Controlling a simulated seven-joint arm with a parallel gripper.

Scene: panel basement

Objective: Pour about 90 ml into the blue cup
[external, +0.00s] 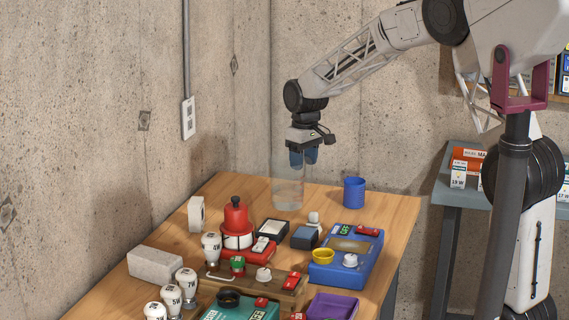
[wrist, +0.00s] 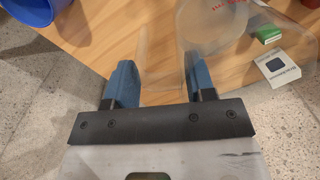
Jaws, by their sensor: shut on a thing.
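The blue cup (external: 354,191) stands upright on the wooden table, right of my gripper and apart from it. In the wrist view, part of the blue cup (wrist: 25,14) shows at the top left corner. In the wrist view, the clear container (wrist: 214,22) shows red print, beside my gripper's fingers (wrist: 157,82).
A concrete wall stands close behind. The surface between container and blue cup looks clear.

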